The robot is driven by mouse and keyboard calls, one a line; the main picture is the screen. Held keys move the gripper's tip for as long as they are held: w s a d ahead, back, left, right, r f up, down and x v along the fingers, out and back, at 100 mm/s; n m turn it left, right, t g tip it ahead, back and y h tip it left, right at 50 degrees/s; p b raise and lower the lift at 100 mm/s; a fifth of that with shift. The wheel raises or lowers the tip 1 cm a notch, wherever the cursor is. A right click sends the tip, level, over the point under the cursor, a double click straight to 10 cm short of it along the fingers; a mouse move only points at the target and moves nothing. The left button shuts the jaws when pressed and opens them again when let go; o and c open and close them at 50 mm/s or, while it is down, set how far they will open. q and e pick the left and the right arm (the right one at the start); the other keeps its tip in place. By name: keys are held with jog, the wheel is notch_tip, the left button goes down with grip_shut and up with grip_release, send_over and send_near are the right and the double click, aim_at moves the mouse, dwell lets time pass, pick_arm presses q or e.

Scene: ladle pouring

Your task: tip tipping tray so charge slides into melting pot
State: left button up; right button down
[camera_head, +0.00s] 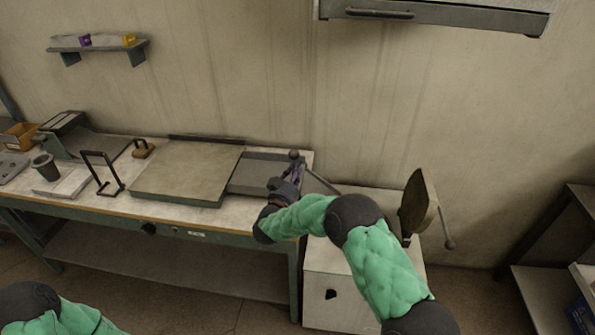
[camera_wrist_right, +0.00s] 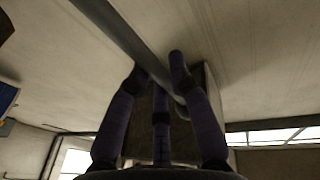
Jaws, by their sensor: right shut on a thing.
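My right gripper (camera_head: 288,178) is at the right end of the workbench, shut on a grey bar (camera_head: 322,181) with a dark knob at its upper end. In the right wrist view my fingers (camera_wrist_right: 160,78) close around the bar (camera_wrist_right: 115,30), which runs diagonally. I cannot tell what the bar is joined to. A wide, shallow, flat tray (camera_head: 185,172) lies on the bench left of the gripper; I cannot tell if it is the tipping tray. A dark cup (camera_head: 45,168) stands at the far left; I cannot tell if it is the melting pot. No charge is recognisable. My left gripper is out of view.
A black frame-shaped handle (camera_head: 102,172) and a small wooden block (camera_head: 143,149) stand left of the flat tray. A pale cabinet (camera_head: 335,273) stands beside the bench. Above it is a tilted brown plate-like part (camera_head: 416,205) with a rod. A grey shelf (camera_head: 540,295) is at right.

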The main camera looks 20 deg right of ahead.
jog(key=shift+a, duration=0.15)
jog(key=c, duration=1.1)
grip_release()
jog(key=shift+w+a, duration=0.1)
jog(key=v, duration=1.2)
jog(key=shift+f, duration=0.1)
